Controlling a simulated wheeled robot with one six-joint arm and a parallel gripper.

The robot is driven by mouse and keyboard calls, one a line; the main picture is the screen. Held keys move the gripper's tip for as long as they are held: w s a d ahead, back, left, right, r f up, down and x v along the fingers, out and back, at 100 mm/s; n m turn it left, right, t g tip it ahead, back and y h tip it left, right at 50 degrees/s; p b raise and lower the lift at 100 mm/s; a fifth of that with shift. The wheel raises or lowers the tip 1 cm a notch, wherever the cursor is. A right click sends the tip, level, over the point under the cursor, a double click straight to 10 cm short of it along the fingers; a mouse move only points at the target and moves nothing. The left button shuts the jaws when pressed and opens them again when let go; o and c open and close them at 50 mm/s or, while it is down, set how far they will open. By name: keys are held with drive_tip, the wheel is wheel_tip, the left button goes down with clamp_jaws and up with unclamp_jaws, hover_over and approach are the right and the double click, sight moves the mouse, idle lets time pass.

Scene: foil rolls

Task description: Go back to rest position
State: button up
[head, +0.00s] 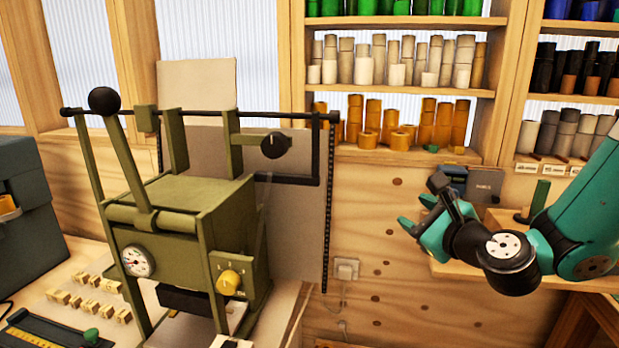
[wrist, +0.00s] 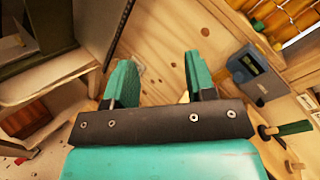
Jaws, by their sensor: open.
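My gripper (wrist: 160,85) is open in the wrist view, with two teal fingers apart and only the plywood wall visible between them. In the head view my gripper (head: 416,227) shows at the right, in front of the plywood wall and clear of the green press (head: 190,215). The press stands at the left with a black-knobbed lever, a dial and a yellow knob.
Shelves (head: 395,90) with several foil rolls line the back wall. A grey-blue box (head: 483,185) sits on a small wooden shelf behind my gripper; it also shows in the wrist view (wrist: 258,75). Small wooden blocks (head: 90,300) lie at lower left. A socket (head: 347,268) is on the wall.

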drive_tip(key=s+a+n+g+y, duration=0.4)
drive_tip(key=s+a+n+g, duration=0.65)
drive_tip(key=s+n, duration=0.7)
drive_tip(key=s+d+n+g+h, duration=0.4)
drive_tip(key=s+n, duration=0.7)
drive_tip(key=n, duration=0.3)
drive_tip(key=shift+s+g+h, duration=0.3)
drive_tip(key=shift+g+h, duration=0.4)
drive_tip(key=shift+g, duration=0.05)
